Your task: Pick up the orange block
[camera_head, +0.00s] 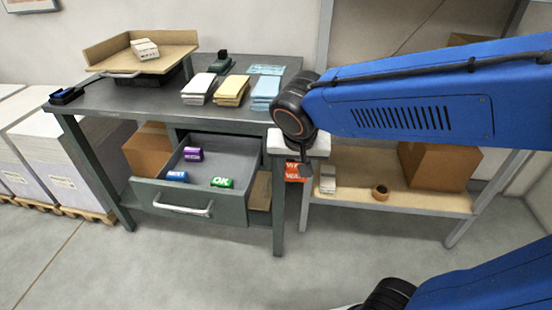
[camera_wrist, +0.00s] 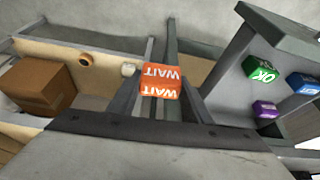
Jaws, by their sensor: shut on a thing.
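The orange block (camera_wrist: 160,81), with white "WAIT" lettering on two faces, is in the middle of the wrist view. In the head view the orange block (camera_head: 292,172) is partly hidden behind my gripper (camera_head: 304,170). My gripper points down and is shut on the orange block. It holds it in the air beside the right end of the workbench, to the right of the open drawer.
The open drawer (camera_head: 150,196) holds a purple block (camera_head: 193,154), a blue block (camera_head: 176,175) and a green block (camera_head: 222,182). The dark workbench top (camera_head: 150,100) carries paper stacks. A low shelf (camera_head: 345,200) at right holds a tape roll (camera_head: 380,193) and a cardboard box (camera_head: 437,166).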

